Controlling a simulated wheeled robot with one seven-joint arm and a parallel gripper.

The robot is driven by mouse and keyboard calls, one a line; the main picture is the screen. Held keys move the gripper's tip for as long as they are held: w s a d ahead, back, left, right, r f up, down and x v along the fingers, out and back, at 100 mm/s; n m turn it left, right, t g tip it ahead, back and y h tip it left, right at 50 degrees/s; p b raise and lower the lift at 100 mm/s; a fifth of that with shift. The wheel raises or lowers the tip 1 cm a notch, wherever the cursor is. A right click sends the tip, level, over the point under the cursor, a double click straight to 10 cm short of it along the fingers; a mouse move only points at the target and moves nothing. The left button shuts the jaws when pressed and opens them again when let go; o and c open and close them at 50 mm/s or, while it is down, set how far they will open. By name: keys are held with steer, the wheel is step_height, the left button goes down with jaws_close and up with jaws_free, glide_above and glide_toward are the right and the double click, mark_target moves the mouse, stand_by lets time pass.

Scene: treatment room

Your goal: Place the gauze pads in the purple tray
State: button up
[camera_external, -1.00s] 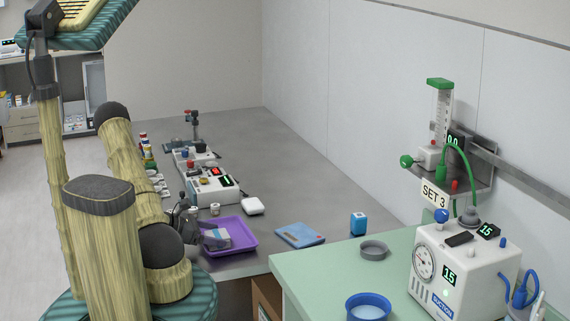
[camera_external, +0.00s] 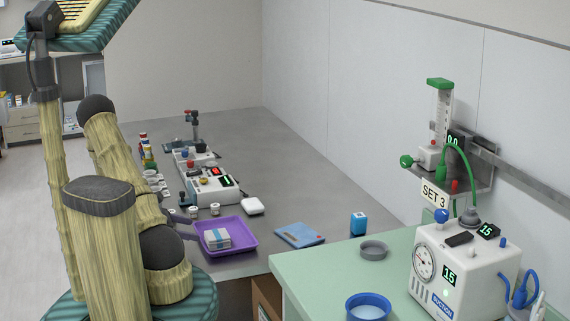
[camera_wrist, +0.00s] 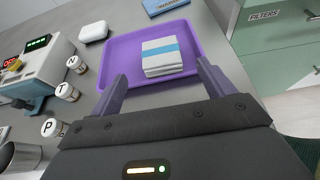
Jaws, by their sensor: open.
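The gauze pads (camera_external: 217,239) are a white stack with a blue band, lying inside the purple tray (camera_external: 248,251) on the grey table. In the wrist view the gauze pads (camera_wrist: 161,57) rest on the floor of the purple tray (camera_wrist: 118,50), towards its right side. My gripper (camera_wrist: 162,80) is open, its two purple fingers apart and nothing held between them. The pads lie just beyond the fingertips, apart from them. In the external view my gripper is mostly hidden behind my arm, at the tray's left side.
Small white lettered jars (camera_wrist: 67,92) and a white device with a green display (camera_wrist: 38,55) stand left of the tray. A white rounded box (camera_external: 253,206) lies behind it and a blue packet (camera_external: 299,235) to its right. A green counter (camera_external: 320,275) stands at the front right.

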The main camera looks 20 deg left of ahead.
steer(key=d+m+g, duration=0.1)
steer(key=d+m, duration=0.1)
steer(key=s+d+m+g, duration=0.1)
steer(key=d+m+g, duration=0.1)
steer(key=s+d+r+m+g, duration=0.1)
steer(key=d+m+g, duration=0.1)
steer(key=shift+d, duration=0.4)
steer(key=s+d+m+g+y, duration=0.1)
steer(key=m, duration=0.1)
steer(key=s+d+r+m+g+y, duration=0.1)
steer(key=d+m+g, duration=0.1)
steer(key=s+d+m+g, duration=0.1)
steer(key=m, duration=0.2)
steer(key=shift+s+d+r+g+y, duration=0.1)
steer(key=shift+d+r+g+y, duration=0.1)
steer(key=shift+g+y, duration=0.15)
steer(key=d+r+m+t+y, duration=0.2)
steer(key=d+r+m+y, duration=0.3)
steer(key=m, duration=0.9)
step_height(320, 180, up, 2)
steer(key=shift+w+r+t+y, duration=0.1)
steer(key=shift+w+t+y, duration=0.3)
steer(key=shift+y, duration=0.55)
steer(key=shift+o, duration=0.5)
